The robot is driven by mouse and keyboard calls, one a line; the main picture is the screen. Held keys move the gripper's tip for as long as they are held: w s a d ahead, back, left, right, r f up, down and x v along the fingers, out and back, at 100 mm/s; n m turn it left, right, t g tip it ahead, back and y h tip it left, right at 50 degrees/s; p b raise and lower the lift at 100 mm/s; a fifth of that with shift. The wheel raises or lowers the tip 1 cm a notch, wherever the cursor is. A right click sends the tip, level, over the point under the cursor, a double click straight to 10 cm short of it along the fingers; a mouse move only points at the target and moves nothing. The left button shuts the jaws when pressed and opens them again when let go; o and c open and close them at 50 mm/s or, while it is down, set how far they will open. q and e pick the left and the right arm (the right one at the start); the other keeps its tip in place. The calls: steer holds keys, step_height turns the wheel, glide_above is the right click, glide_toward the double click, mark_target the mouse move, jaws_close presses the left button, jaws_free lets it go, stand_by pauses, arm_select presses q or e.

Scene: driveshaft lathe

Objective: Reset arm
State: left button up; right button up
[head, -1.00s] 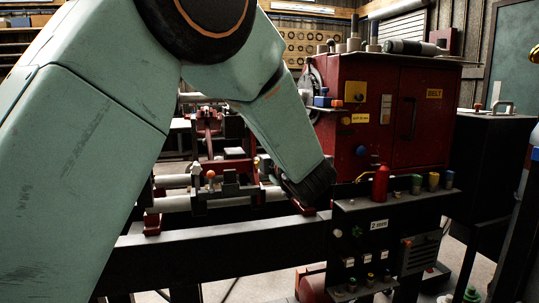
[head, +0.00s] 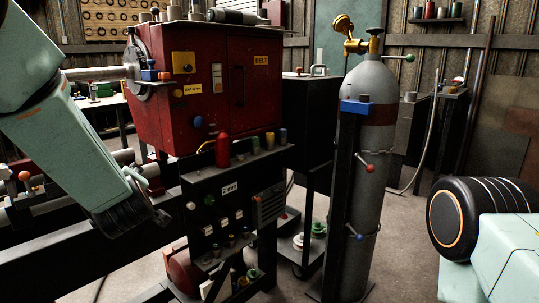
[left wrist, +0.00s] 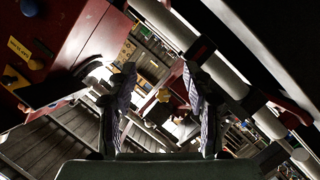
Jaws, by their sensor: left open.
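My left arm comes in from the left in the head view, with its dark left gripper (head: 150,205) low in front of the lathe's bed, left of the black control panel (head: 232,195). In the left wrist view the two fingers of my left gripper (left wrist: 160,95) stand well apart, with nothing between them. The red lathe headstock (head: 207,85) stands behind and above the gripper. Part of my right arm shows at the right edge of the head view, but its gripper is outside the picture.
A grey gas cylinder (head: 371,160) with a brass regulator (head: 347,35) stands right of the panel. A red bottle (head: 222,150) and several small cups stand on the panel's ledge. Bare floor (head: 400,250) lies between the cylinder and my right arm.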

arm_select(q)
steer(key=s+d+f+m+g+h+p, duration=0.25)
steer(key=s+f+m, duration=0.45)
steer(key=f, duration=0.4)
steer(key=s+d+f+m+g+h+p, duration=0.1)
steer(key=s+d+f+m+g+h, duration=0.25)
steer(key=s+f, duration=0.6)
steer(key=s+d+f+m+g+p, duration=0.1)
steer(key=s+f, duration=0.4)
steer(key=s, duration=0.8)
steer(key=s+d+f+m+g+h+p, duration=0.1)
steer(key=s+f+g, duration=0.4)
steer(key=s, duration=0.8)
steer(key=shift+s+d+f+m+g+h+p, duration=0.35)
steer(key=shift+d+m+g+p, duration=0.35)
steer(key=shift+p, duration=0.5)
